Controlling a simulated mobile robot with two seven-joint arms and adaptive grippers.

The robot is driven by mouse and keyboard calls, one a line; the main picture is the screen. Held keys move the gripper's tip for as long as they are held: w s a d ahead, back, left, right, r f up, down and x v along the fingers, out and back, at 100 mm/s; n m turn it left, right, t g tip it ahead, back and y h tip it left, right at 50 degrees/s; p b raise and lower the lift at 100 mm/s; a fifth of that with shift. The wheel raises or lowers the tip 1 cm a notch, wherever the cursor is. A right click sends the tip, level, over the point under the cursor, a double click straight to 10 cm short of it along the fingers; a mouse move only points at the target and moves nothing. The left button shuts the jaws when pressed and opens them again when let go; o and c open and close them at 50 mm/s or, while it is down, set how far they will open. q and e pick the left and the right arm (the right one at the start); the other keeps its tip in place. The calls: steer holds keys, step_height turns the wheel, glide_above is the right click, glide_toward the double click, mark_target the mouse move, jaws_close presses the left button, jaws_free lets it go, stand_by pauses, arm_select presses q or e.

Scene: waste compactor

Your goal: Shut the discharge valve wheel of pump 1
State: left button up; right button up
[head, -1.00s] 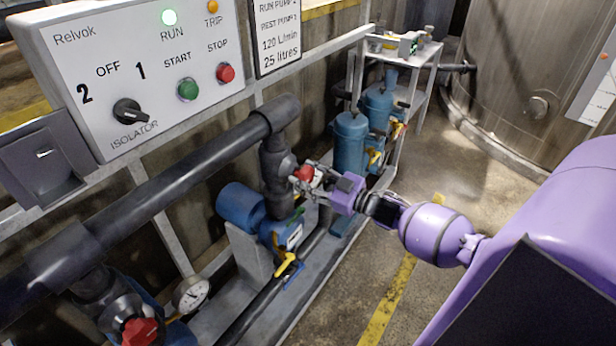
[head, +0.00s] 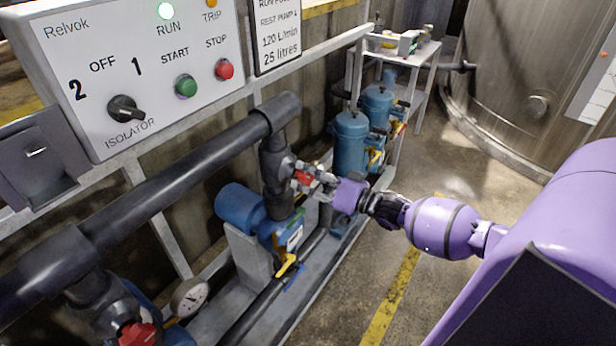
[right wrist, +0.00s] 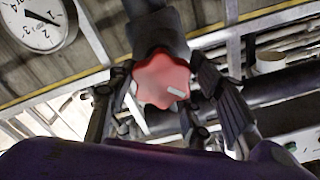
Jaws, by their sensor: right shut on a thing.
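A red valve wheel (head: 303,178) sits on the dark vertical pipe above a blue pump (head: 278,230), in the middle of the head view. My right gripper (head: 312,180) is shut on this wheel. I cannot read which pump number either wheel belongs to. My left gripper is not in view.
A control panel (head: 150,70) with a lit green RUN lamp stands at upper left. A thick dark pipe (head: 170,195) runs below it. A yellow-handled valve (head: 287,264) and a gauge (head: 190,297) sit low. Blue filter housings (head: 350,145) stand beyond. The floor at right is open.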

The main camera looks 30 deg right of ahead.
steer(key=m, duration=0.3)
steer(key=shift+w+d+m+b, duration=0.1)
steer(key=shift+m+b, duration=0.3)
steer(key=m+b, duration=0.1)
steer(key=m, duration=0.3)
steer(key=shift+m, duration=0.4)
steer(key=o, duration=1.1)
steer(key=shift+f, duration=0.1)
steer(key=shift+s+d+f, duration=0.1)
steer(key=shift+s, duration=0.45)
steer(key=v, duration=1.1)
